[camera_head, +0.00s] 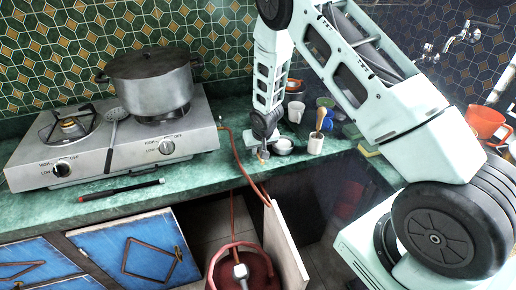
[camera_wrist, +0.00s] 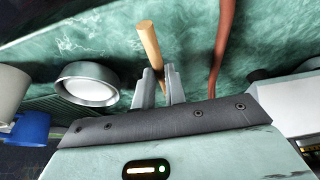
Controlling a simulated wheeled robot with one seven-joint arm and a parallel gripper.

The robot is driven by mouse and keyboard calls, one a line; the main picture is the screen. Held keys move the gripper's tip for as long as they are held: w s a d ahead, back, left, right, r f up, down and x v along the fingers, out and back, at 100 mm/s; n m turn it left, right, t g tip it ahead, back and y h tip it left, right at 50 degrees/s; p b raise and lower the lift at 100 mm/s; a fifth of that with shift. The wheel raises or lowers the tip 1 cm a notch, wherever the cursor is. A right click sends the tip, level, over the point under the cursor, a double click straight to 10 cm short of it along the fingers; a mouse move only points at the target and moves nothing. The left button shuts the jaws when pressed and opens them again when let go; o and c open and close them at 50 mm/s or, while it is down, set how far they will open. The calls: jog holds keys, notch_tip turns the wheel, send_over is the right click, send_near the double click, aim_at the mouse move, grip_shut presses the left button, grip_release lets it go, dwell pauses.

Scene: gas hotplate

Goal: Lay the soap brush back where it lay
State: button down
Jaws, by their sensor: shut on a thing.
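The soap brush shows in the wrist view as a round light wooden handle (camera_wrist: 150,45) between the two fingers of my gripper (camera_wrist: 160,88). My gripper is shut on it, and the handle sticks out past the fingertips toward the green counter (camera_wrist: 85,40). The rest of the brush is hidden by the fingers and gripper body. In the head view my gripper (camera_head: 263,150) points down near the counter's front edge, right of the hotplate; only a small tan bit of the brush shows there. I cannot tell whether the brush touches the counter.
The hotplate (camera_head: 110,150) carries a pot (camera_head: 150,82). A black-and-red tool (camera_head: 121,190) lies in front.

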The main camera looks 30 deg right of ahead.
jog(key=shift+f+b, duration=0.45)
jog(key=shift+f, duration=0.1)
jog(key=c, duration=1.4)
grip_release()
jog(key=shift+o, duration=0.2)
